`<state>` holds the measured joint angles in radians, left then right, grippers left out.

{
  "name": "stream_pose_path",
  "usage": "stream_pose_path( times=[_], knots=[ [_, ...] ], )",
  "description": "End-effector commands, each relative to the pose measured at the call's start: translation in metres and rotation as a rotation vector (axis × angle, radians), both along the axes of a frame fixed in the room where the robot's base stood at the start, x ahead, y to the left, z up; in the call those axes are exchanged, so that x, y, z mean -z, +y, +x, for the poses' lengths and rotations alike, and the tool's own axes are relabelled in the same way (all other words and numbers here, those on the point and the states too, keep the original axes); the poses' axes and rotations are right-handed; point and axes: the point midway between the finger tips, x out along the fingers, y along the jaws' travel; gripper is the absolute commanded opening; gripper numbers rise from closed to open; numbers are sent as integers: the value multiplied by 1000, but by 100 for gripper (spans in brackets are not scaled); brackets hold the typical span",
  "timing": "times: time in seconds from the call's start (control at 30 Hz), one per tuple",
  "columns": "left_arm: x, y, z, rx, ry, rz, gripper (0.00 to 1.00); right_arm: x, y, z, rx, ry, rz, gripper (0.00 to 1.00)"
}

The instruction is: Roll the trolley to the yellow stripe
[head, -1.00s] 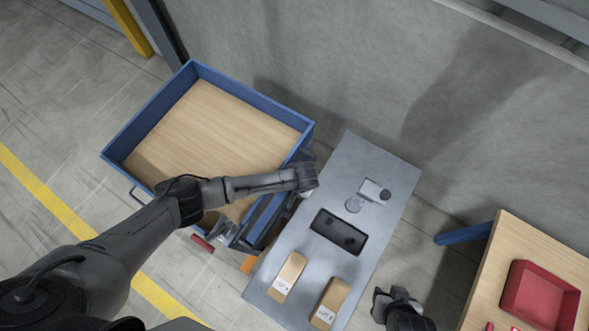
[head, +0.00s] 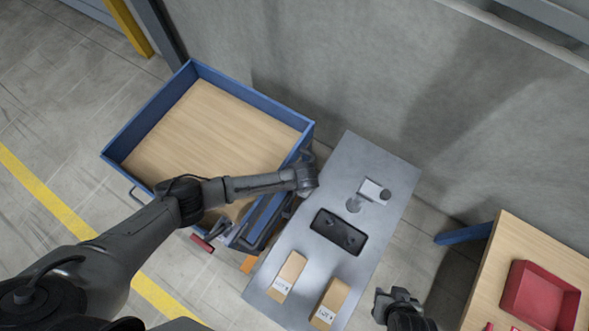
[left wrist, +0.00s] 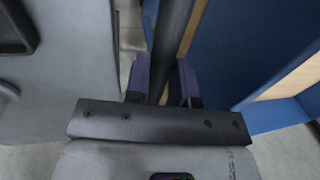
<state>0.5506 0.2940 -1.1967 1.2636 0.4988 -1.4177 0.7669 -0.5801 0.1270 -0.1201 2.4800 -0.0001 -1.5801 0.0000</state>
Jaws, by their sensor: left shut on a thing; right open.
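The trolley has a wooden deck inside a blue rim (head: 250,95) and stands left of centre in the head view. The yellow stripe (head: 45,196) runs diagonally across the floor to the left of the trolley, partly hidden behind my left arm. My left gripper (left wrist: 161,72) is shut on a black handle bar (left wrist: 173,35) beside the blue trolley, with a finger on each side of the bar. In the head view, its fingers are hidden beneath my wrist at the trolley's right side. My right gripper (head: 395,296) is open and empty at the lower right.
A grey table (head: 388,160) with a black tray (head: 338,232) and two tan boxes (head: 287,275) (head: 329,303) stands close to the trolley's right. A wooden table with a red bin (head: 541,294) is at the far right. A grey wall is behind. The floor by the stripe looks clear.

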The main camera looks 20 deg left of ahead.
Motion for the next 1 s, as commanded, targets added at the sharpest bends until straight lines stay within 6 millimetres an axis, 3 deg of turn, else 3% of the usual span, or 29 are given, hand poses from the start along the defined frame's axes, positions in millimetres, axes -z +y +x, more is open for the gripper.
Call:
stream_pose_path(
  times=[0.27,0.5,0.77,0.8,1.0],
  knots=[
    [-2,5,1,-1,1,1,0,-4,2,0,4,0,7,43],
    [-2,42,7,-3,1,7,0,-20,3,0,7,0,11,43],
    [0,40,7,-1,0,2,0,-17,4,0,6,1,11,43],
    [0,39,7,0,1,1,27,-17,3,0,6,1,11,43],
    [0,38,7,1,2,-2,46,-17,2,0,4,1,5,43]
  ],
)
